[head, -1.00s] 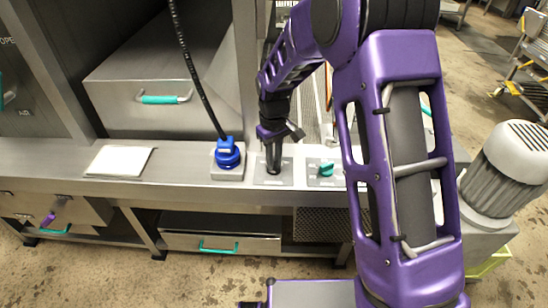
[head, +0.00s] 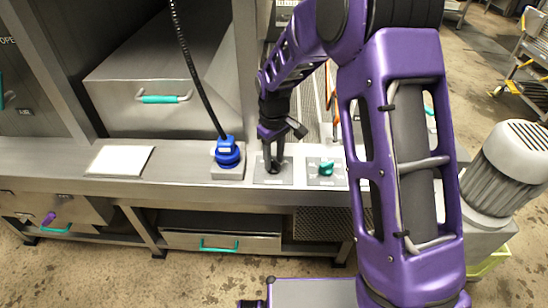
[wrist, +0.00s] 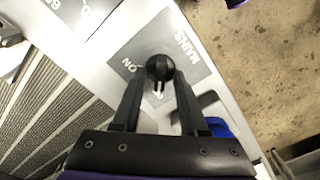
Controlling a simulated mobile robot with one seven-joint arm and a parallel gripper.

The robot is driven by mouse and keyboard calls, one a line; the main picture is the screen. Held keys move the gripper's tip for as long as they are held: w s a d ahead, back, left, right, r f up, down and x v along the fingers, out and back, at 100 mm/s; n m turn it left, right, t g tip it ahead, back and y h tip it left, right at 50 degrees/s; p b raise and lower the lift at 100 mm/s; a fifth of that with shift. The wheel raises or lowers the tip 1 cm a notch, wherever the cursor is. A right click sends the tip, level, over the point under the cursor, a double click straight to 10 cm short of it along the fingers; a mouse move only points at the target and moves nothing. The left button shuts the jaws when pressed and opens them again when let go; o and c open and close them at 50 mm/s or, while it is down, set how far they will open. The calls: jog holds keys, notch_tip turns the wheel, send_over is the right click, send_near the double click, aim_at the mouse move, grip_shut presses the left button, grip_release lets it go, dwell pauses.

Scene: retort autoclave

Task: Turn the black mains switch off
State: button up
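The black mains switch (wrist: 159,67) is a round-ended black knob on a grey plate marked MAINS (wrist: 187,47). Part of the word ON shows beside it in the wrist view. My gripper (wrist: 159,76) is open, with one finger on each side of the knob near the tips. A narrow gap seems to show on each side; I cannot tell whether either finger touches. In the head view my gripper (head: 272,165) points down over the grey switch plate (head: 284,180), and the arm largely hides the switch.
A blue plug (head: 228,153) with a black cable stands just left of the switch plate. A teal knob (head: 326,168) on another plate is to the right. A white sheet (head: 119,160) lies on the ledge at left. A grey motor (head: 508,172) stands at right.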

aim_at(274, 162)
jog(key=shift+r, duration=0.1)
notch_tip(274, 162, up, 17)
jog(key=p, duration=0.2)
dwell(0.5)
jog(key=shift+r, duration=0.1)
